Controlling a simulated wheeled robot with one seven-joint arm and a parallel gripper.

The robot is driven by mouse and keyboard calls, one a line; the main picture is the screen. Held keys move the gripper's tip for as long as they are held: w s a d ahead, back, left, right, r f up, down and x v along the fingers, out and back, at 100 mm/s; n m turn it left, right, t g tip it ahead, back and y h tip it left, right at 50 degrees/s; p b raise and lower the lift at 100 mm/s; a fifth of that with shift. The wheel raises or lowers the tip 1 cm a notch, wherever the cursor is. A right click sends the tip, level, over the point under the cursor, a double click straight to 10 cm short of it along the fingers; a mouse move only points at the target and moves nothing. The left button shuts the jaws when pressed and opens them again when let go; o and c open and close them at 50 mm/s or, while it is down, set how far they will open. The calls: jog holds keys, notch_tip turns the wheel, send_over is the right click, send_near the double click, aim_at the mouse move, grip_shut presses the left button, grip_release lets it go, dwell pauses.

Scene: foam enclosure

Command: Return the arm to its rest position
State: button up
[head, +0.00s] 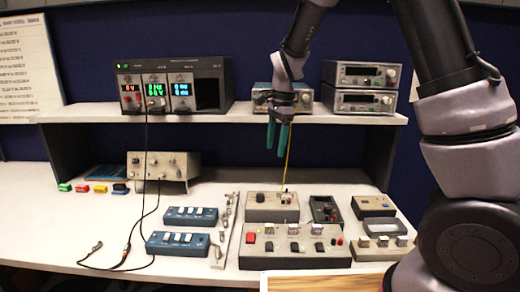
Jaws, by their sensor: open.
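My gripper (278,137) hangs pointing down in the head view, with its two green fingers apart and nothing between them. It is above the workbench, in front of the shelf's front edge. A thin yellow probe or cable (287,160) rises from a grey box (271,206) just below and right of the fingers. It appears beside the right finger; I cannot tell whether they touch. My arm comes down from the top right.
A shelf (230,115) carries a power supply (172,85) and stacked instruments (362,88). A panel with switches (294,246), blue switch boxes (190,216) and a grey instrument (160,170) with dark cables stand on the bench (60,225). Its left front is mostly clear.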

jog(key=s+d+r+n+t+y, duration=0.2)
jog(key=s+d+r, duration=0.2)
jog(key=d+r, duration=0.5)
jog(key=s+d+r+n+t, duration=0.2)
jog(key=s+d+r+n, duration=0.1)
jog(key=s, duration=0.5)
jog(key=s+d+r+n+t+h, duration=0.1)
jog(key=s+d+r+n+t, duration=0.2)
jog(key=s+d+r, duration=0.3)
jog(key=shift+s+d+r, duration=0.3)
jog(key=shift+s+d, duration=0.6)
jog(key=shift+d, duration=0.15)
